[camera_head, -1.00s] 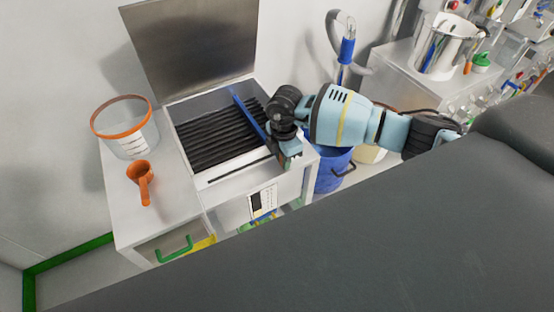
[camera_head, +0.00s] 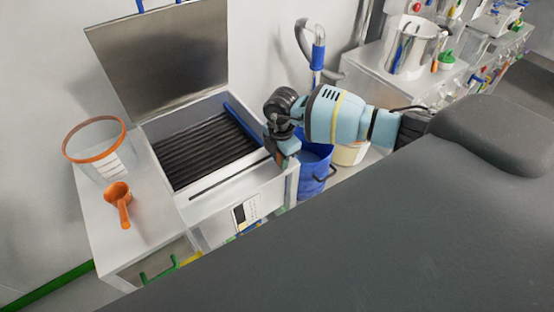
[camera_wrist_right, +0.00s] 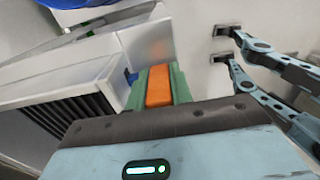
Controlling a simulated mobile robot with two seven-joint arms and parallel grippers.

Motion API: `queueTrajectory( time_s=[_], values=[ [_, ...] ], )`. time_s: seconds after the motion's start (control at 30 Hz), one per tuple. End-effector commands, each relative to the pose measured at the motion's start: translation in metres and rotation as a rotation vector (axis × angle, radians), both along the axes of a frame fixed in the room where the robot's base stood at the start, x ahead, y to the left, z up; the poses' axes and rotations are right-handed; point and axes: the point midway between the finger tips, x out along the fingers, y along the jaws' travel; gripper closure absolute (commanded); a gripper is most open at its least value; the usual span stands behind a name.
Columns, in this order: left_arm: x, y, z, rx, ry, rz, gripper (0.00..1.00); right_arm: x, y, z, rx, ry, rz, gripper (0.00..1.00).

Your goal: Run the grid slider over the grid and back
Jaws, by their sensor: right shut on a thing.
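The grid slider's blue bar (camera_head: 242,124) lies along the right end of the dark ribbed grid (camera_head: 205,150) in the open-lidded machine. The grid also shows at the left in the wrist view (camera_wrist_right: 75,108). My right gripper (camera_head: 283,159) is at the machine's front right corner, beside the grid. It is shut on an orange block (camera_wrist_right: 158,88), seemingly the slider's handle, between its green fingers. The fingers hide the link between handle and bar. My left gripper is not in view.
A clear bucket with an orange rim (camera_head: 97,157) and an orange scoop (camera_head: 119,196) stand left of the grid. The lid (camera_head: 165,60) is raised behind it. A blue drum (camera_head: 313,172) stands close to the machine's right side, below my right arm.

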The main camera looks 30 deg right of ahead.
Motion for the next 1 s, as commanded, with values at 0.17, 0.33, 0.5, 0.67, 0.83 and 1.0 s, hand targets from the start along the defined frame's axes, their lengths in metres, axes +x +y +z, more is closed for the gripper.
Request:
queueTrajectory(
  time_s=[0.17, 0.33, 0.5, 0.67, 0.83, 1.0],
  values=[
    [0.000, 0.000, 0.000, 0.000, 0.000, 0.000, 0.64, 0.000, -0.002, 0.000, -0.001, 0.001, -0.001, 1.00],
    [0.000, 0.000, 0.000, 0.000, 0.000, 0.000, 0.64, 0.000, -0.002, 0.000, -0.002, 0.001, -0.001, 0.62],
    [0.000, 0.000, 0.000, -0.001, 0.000, 0.001, 0.64, 0.000, -0.002, 0.000, -0.001, 0.000, -0.001, 0.53],
    [0.000, -0.001, 0.000, -0.002, -0.001, 0.002, 0.64, 0.000, -0.001, 0.000, -0.001, -0.001, 0.000, 0.53],
    [-0.003, 0.000, -0.004, -0.001, 0.010, 0.003, 0.64, 0.001, -0.002, 0.015, 0.000, -0.003, 0.000, 0.53],
    [-0.004, 0.000, -0.005, -0.001, 0.012, 0.002, 0.64, 0.001, -0.002, 0.045, -0.002, -0.005, -0.001, 0.53]
  ],
)
